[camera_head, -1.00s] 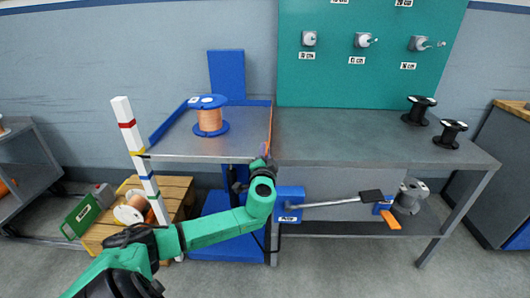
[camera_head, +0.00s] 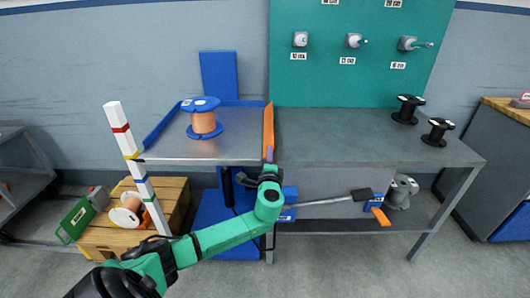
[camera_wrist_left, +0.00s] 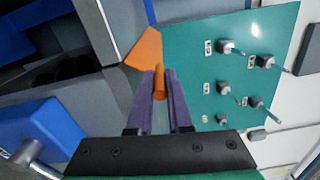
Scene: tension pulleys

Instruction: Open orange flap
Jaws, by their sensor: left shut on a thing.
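The orange flap (camera_head: 268,128) stands as a narrow upright strip along the right side of the blue-edged lift platform, beside the grey workbench. My left gripper (camera_head: 268,154) is at the near end of the flap, at the bench's front edge. In the left wrist view, the purple fingers (camera_wrist_left: 160,88) are closed on the orange flap (camera_wrist_left: 146,46), whose edge lies between them. My right gripper is not in view.
A copper-wire spool (camera_head: 204,122) with blue flanges stands on the platform (camera_head: 175,150). Two black spools (camera_head: 408,109) stand on the right of the workbench (camera_head: 330,140), whose middle is clear. A striped white post (camera_head: 137,165) rises at the platform's front left corner.

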